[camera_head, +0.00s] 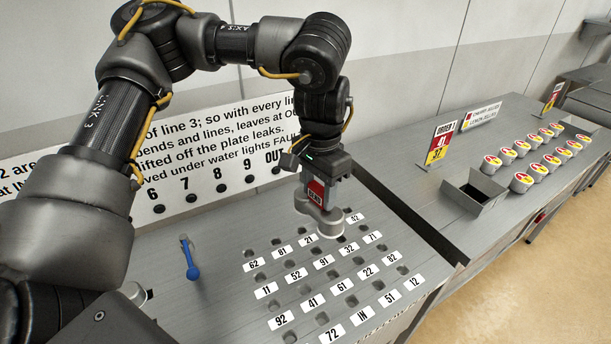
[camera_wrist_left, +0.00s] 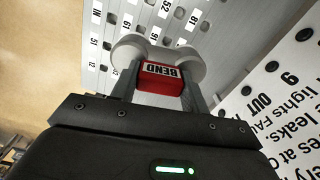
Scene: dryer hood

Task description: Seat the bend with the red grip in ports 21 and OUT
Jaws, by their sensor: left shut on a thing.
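My left gripper (camera_head: 318,192) is shut on the red grip of the bend (camera_head: 320,223), a pale grey curved piece pointing down. In the left wrist view the red grip (camera_wrist_left: 160,78), lettered BEND, sits between the fingers of the left gripper (camera_wrist_left: 160,92). The bend is over the back part of the port plate (camera_head: 290,318), just right of the label 21 (camera_head: 308,239). I cannot tell whether its ends touch the plate. The bend hides some ports and labels. An OUT label (camera_head: 275,155) shows on the back panel. My right gripper is not in view.
A blue-handled lever (camera_head: 190,262) stands left of the ports. A dark groove (camera_head: 405,215) separates the plate from the right counter, which bears an order sign (camera_head: 441,142), an open metal bin (camera_head: 473,190) and several round tubs (camera_head: 520,180).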

